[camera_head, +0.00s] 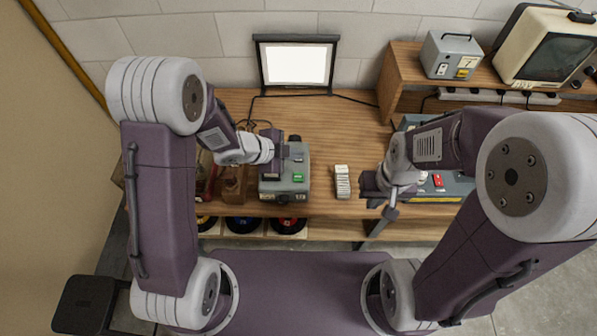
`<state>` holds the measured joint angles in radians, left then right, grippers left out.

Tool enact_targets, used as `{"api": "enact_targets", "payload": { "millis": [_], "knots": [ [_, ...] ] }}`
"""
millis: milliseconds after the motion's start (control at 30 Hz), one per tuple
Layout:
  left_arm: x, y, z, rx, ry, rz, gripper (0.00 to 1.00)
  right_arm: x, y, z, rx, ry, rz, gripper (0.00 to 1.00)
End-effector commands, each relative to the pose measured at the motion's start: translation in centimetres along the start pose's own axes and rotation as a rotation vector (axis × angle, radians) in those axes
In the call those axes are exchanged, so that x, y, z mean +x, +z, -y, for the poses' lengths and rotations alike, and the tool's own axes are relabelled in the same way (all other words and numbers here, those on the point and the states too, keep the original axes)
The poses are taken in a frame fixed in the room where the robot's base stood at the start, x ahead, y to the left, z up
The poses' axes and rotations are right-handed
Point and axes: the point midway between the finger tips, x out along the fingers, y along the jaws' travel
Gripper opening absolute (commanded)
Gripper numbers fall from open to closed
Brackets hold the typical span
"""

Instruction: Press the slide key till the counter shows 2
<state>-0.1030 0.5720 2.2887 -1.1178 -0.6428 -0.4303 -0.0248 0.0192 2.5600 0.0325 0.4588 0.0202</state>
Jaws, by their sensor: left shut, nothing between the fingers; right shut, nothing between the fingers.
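A grey-green device (298,160), which looks like the slide projector, stands on the wooden bench with its dark lens end towards a lit white screen (297,64). A green key (298,178) shows on its top near the front right. Small markings on its front are too small to read, and I cannot make out a counter number. My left gripper (272,174) is shut and empty over the left part of the device, hiding some of its top. I cannot tell whether it touches. My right gripper (373,190) is shut and empty, right of the device.
A white stack, perhaps slides (342,182), lies right of the projector. A teal device with a red key (438,180) is partly behind my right arm. A grey box (451,54) and a monitor (553,57) stand on a shelf. The bench behind the stack is clear.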

Motion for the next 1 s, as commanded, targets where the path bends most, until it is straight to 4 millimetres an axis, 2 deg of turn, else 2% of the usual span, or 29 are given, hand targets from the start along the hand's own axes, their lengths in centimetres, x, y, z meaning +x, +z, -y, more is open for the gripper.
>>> {"api": "enact_targets", "payload": {
  "millis": [267, 467, 1000],
  "knots": [
    [0.1, 0.1, 0.0, -0.001, -0.001, 0.001, 0.0, 0.1, 0.0, 0.0, 0.0, 0.0, 0.0, 0.0],
    [0.8, 0.6, -0.6, -0.002, -0.001, 0.002, 0.0, 1.2, 0.1, 0.0, 0.0, 0.0, 0.0, 0.0],
    [5.9, 4.4, -4.2, -0.002, -0.002, 0.003, 0.0, 8.2, 0.8, -0.2, 0.0, 0.0, 0.0, 0.0]
  ]
}}
